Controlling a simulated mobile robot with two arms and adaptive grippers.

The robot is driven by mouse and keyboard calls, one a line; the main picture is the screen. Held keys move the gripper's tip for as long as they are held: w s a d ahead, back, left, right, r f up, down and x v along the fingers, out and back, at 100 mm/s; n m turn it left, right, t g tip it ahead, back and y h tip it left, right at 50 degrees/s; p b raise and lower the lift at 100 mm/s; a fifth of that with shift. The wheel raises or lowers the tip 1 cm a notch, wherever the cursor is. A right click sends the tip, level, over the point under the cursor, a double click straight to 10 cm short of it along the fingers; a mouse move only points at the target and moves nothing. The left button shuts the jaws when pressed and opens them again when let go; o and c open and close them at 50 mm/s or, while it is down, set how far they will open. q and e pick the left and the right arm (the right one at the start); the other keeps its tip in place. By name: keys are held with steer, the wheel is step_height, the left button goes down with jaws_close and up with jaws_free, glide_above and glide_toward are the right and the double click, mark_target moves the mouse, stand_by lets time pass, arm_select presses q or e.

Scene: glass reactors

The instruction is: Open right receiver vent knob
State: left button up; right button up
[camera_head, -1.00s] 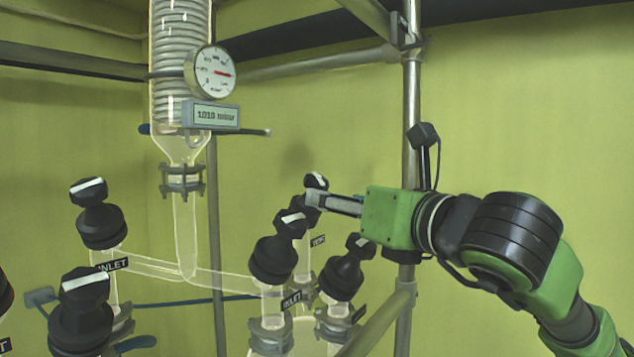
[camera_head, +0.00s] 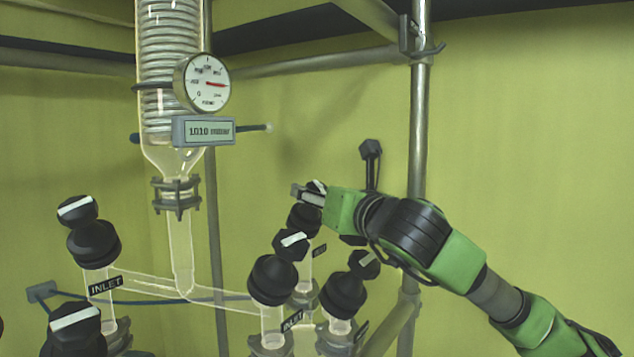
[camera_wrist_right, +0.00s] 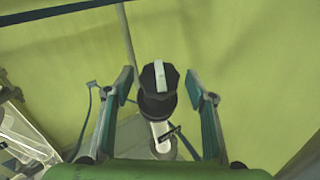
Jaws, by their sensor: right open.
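The right receiver vent knob (camera_head: 303,222) is a black cap with a white stripe on top, on a glass neck with a small dark label (camera_head: 320,250). Its top is partly hidden by my right gripper (camera_head: 308,194) in the head view. In the right wrist view the knob (camera_wrist_right: 152,80) lies between the two spread fingers of my right gripper (camera_wrist_right: 158,88), its white stripe running nearly up and down the picture. The fingers are open, with a visible gap on each side. My left gripper is in neither view.
A black inlet knob (camera_head: 273,280) stands in front of the vent knob, with another black knob (camera_head: 343,292) to its right. More inlet knobs (camera_head: 94,243) are at left. A glass column with a gauge (camera_head: 203,83) and a metal post (camera_head: 420,120) stand nearby.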

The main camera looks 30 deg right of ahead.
steer(key=shift+w+r, duration=0.1)
steer(key=shift+w, duration=0.6)
steer(key=shift+d, duration=0.1)
